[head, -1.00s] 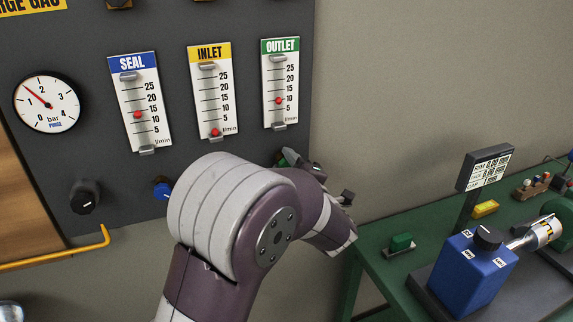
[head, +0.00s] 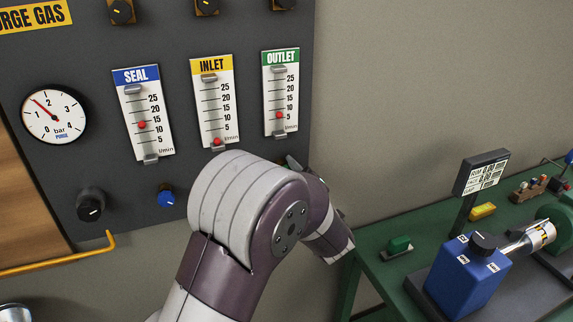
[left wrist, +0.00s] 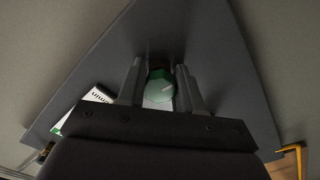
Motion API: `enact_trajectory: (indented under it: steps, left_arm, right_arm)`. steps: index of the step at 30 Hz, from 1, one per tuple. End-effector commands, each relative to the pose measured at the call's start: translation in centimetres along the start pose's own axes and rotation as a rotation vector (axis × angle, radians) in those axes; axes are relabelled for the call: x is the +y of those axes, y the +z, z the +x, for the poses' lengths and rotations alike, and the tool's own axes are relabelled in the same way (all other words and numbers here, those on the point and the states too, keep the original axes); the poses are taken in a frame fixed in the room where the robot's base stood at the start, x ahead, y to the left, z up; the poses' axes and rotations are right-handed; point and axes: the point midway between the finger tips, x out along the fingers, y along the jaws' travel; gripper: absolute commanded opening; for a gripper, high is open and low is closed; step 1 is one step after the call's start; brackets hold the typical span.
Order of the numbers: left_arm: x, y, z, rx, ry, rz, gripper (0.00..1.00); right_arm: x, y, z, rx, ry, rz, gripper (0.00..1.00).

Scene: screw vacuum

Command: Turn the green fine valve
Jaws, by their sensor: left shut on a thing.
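The green fine valve knob (left wrist: 159,90) shows in the left wrist view between the two fingers of my left gripper (left wrist: 160,72), which is shut on it. In the head view my left arm covers the knob and most of the gripper, below the OUTLET flowmeter (head: 281,92). The red float (head: 280,115) of that meter stands near the 5 mark. My right gripper is not in view.
The INLET (head: 212,100) and SEAL (head: 143,110) flowmeters hang to the left, with a blue knob (head: 166,195), a black knob (head: 91,204) and a pressure gauge (head: 54,114). A green bench (head: 378,268) with a blue pump (head: 466,272) stands at the right.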

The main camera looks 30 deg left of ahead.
Motion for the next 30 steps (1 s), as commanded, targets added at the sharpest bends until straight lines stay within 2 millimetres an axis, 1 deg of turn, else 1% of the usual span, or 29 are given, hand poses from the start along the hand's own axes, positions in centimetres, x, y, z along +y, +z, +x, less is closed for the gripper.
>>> enact_trajectory:
  steps: [1, 9, 15, 21, 30]
  left_arm:
    - [0.1, -0.1, -0.1, -0.007, -0.003, 0.049, 0.05]
    - [-0.1, -0.1, -0.1, -0.008, -0.004, 0.299, 0.05]
    - [-0.2, 0.0, -0.1, -0.009, -0.003, 0.454, 0.05]
    - [-0.4, 0.1, -0.1, -0.01, -0.004, 0.568, 0.05]
    - [-0.5, 0.2, -0.1, -0.01, -0.004, 0.652, 0.05]
  right_arm:
    - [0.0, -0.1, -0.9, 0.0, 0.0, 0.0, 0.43]
    - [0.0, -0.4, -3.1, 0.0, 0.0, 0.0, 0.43]
    - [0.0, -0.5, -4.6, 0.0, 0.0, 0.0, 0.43]
    - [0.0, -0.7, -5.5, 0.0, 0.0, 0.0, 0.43]
    - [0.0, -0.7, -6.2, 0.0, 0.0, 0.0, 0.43]
